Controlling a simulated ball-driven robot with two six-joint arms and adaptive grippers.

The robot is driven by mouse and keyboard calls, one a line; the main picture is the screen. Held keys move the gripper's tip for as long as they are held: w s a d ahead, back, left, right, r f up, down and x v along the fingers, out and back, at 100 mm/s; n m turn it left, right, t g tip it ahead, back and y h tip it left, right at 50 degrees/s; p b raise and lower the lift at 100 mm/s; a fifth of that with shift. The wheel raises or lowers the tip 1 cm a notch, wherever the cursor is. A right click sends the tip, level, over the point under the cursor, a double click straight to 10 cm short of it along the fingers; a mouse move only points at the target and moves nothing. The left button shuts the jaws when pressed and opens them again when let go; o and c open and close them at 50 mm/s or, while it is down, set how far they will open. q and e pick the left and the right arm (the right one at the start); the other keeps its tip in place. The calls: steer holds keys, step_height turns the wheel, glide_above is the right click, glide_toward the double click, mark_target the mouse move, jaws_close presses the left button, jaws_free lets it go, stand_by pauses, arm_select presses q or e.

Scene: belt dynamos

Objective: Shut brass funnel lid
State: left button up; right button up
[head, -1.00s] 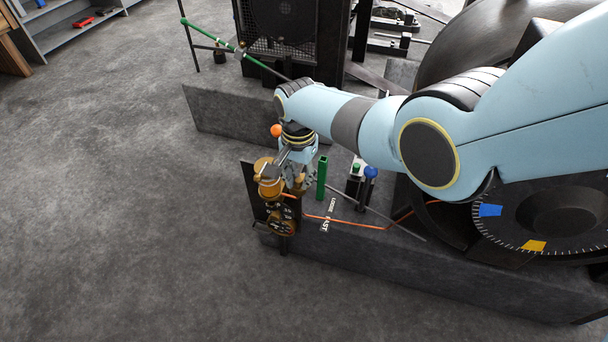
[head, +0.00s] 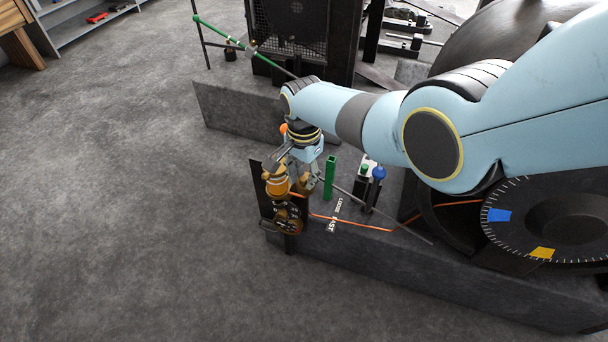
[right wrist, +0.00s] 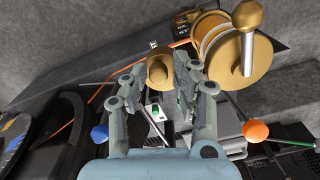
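A brass cup (head: 277,185) with a pale amber band stands on a dark upright plate in the head view. In the right wrist view the cup (right wrist: 207,34) has broad brass flanges, with a brass knob (right wrist: 249,14) on a metal stem beside it. A smaller round brass piece (right wrist: 159,72) lies between the fingertips of my right gripper (right wrist: 164,66); I cannot tell which brass part is the funnel lid. My right gripper (head: 297,174) is open, right beside the cup; contact cannot be made out. My left gripper is not in view.
An orange ball (right wrist: 255,131), a green post (head: 330,177) and a blue-knobbed lever (head: 378,173) stand close to the gripper. An orange cord (head: 352,223) crosses the grey plinth (head: 400,267). A large dark wheel (head: 552,215) stands right. The floor at left is clear.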

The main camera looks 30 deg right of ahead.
mark_target(304, 178)
steer(key=shift+o, duration=0.9)
steer(key=shift+r, duration=0.1)
step_height(304, 178, up, 12)
steer(key=shift+s+f, duration=0.1)
steer(key=shift+f, duration=0.1)
